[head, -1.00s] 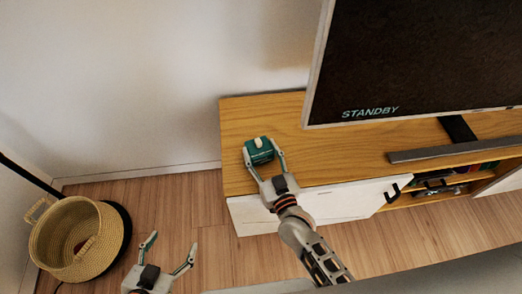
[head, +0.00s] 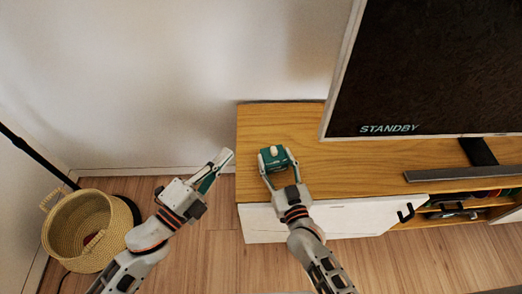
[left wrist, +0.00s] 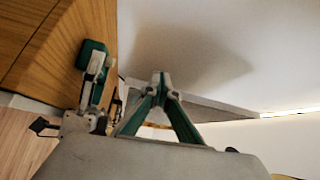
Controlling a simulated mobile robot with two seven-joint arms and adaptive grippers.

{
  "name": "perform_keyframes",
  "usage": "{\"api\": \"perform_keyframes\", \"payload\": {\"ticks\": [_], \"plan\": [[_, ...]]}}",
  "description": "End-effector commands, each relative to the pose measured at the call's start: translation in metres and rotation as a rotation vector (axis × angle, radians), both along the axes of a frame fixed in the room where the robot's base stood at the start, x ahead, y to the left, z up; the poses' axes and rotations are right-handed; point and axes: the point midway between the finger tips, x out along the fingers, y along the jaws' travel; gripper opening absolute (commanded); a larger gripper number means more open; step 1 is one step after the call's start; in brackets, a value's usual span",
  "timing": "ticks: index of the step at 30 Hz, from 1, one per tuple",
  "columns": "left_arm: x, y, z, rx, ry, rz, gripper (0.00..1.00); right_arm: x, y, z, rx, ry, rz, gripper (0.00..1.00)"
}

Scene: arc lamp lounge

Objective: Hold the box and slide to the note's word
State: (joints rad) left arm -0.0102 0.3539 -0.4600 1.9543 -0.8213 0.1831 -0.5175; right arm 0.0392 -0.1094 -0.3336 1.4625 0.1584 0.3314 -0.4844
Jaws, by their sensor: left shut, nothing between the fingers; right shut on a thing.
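The green box (head: 274,158) with a white knob on top sits on the wooden cabinet's left end. My right gripper (head: 275,168) is shut on it, one finger at each side. My left gripper (head: 228,156) is shut and empty, left of the box near the cabinet's edge, apart from it. In the left wrist view, its closed fingertips (left wrist: 160,80) are in the middle and the box (left wrist: 86,58) is to their left, partly covered by a pale part. I can make out no note and cannot read the slider's setting.
The cabinet top (head: 300,115) carries a large screen (head: 430,70) reading STANDBY and a dark bar (head: 460,173). A woven basket (head: 85,230) stands on the floor at left by a dark pole. The wall is close behind the cabinet.

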Motion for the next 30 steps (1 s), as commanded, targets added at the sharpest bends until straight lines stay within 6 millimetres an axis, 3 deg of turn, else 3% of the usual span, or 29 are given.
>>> {"api": "perform_keyframes", "payload": {"ticks": [3, 6, 12, 17, 21, 26, 30], "plan": [[0.008, -0.028, 0.020, 0.195, -0.235, -0.134, 0.00, 0.000, 0.000, 0.001, 0.001, -0.002, 0.000, 0.17], [0.009, -0.048, 0.027, 0.364, -0.425, -0.247, 0.00, 0.000, 0.000, 0.001, 0.001, -0.002, 0.000, 0.17], [0.014, -0.065, 0.016, 0.718, -0.781, -0.470, 0.00, 0.000, 0.000, 0.001, 0.001, -0.002, 0.000, 0.17], [0.028, -0.054, -0.008, 0.994, -1.007, -0.642, 0.00, 0.000, 0.000, 0.001, 0.001, -0.002, 0.000, 0.17], [0.044, -0.035, -0.025, 1.183, -1.133, -0.758, 0.00, 0.000, 0.000, 0.001, 0.001, -0.002, 0.000, 0.17], [0.056, -0.017, -0.036, 1.303, -1.199, -0.836, 0.00, 0.000, 0.000, 0.001, 0.001, -0.002, 0.000, 0.17], [0.060, -0.017, -0.041, 1.333, -1.217, -0.857, 0.00, 0.000, 0.000, 0.001, 0.002, -0.003, 0.000, 0.17]]}}
